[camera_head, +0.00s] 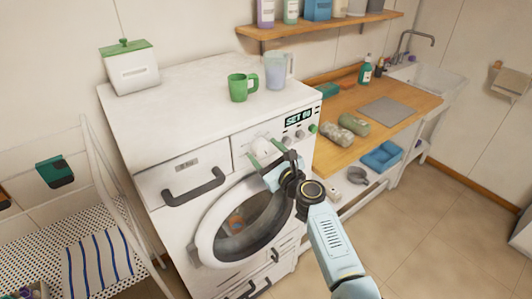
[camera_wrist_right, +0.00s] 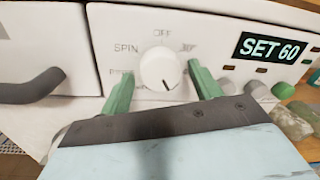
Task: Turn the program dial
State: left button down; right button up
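The white program dial (camera_wrist_right: 158,68) is on the front panel of the white washing machine (camera_head: 190,95). Labels around it read OFF at the top and SPIN at the upper left; others are blurred or partly hidden. A small mark shows near the dial's lower edge. My right gripper (camera_head: 264,153) is at the panel with its green fingers apart. In the right wrist view its fingers (camera_wrist_right: 161,82) stand left and right of the dial, with visible gaps, not gripping it. The display (camera_wrist_right: 268,47) reads SET 60. My left gripper is not in view.
A green mug (camera_head: 238,88) and a clear jug (camera_head: 278,70) stand on the machine top, with a white canister (camera_head: 130,68) at the left. Below are a drawer handle (camera_head: 195,187) and the round door (camera_head: 240,222). Small knobs (camera_head: 299,134) sit right of the dial.

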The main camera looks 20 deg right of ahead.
jog(key=shift+s, duration=0.1)
jog(key=v, duration=1.3)
jog(key=shift+s+f, duration=0.1)
jog(key=shift+f, duration=0.1)
